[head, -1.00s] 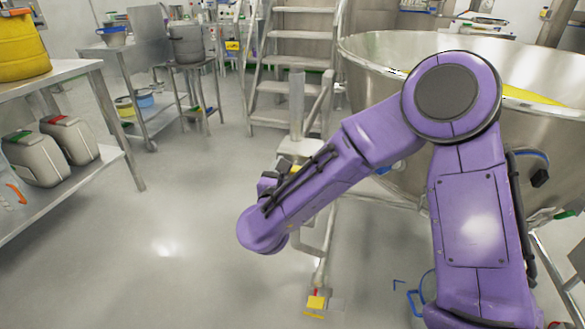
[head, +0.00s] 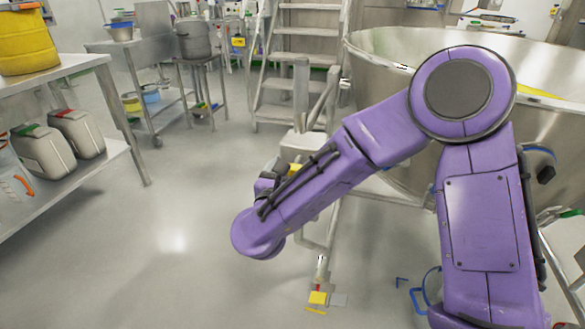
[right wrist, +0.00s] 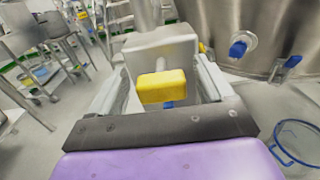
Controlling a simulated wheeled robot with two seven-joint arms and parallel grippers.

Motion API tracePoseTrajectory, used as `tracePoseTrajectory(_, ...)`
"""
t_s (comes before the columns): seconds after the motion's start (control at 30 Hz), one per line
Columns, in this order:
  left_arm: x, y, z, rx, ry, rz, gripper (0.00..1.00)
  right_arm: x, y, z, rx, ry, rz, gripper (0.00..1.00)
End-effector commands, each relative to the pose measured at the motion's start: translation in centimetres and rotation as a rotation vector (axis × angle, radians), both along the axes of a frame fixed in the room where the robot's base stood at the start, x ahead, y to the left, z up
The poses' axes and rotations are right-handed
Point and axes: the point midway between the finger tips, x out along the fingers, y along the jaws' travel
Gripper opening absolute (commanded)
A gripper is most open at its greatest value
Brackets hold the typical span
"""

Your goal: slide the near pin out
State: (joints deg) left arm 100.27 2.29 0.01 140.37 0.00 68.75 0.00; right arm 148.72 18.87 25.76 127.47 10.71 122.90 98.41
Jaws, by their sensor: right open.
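A yellow block (right wrist: 162,88), which may be the head of the near pin, shows in the right wrist view in front of a pale grey block (right wrist: 150,45). A small blue piece shows just under it. My right gripper (right wrist: 163,76) is open, one finger on each side of the yellow block. I cannot tell whether they touch it. In the head view the yellow block (head: 295,168) peeks out behind my purple right forearm, by the metal steps. My left gripper is not in view.
A large steel bowl (head: 400,75) fills the right. Metal steps (head: 300,45) stand behind my arm. A yellow piece (head: 318,298) sits low by the floor in front. A shelf (head: 85,180) with containers is at left. The floor between is clear.

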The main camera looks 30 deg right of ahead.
Motion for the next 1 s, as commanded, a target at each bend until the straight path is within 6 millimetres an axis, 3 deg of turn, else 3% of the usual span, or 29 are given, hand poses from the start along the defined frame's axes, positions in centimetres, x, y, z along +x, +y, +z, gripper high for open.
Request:
tracePoseTrajectory(0.5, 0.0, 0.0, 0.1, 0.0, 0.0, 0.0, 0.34, -6.3, 7.5, 0.0, -0.001, 0.0, 0.004, 0.81)
tracePoseTrajectory(1.0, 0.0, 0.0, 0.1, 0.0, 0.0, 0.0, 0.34, -6.8, 8.0, 0.0, -0.001, 0.001, 0.002, 0.81)
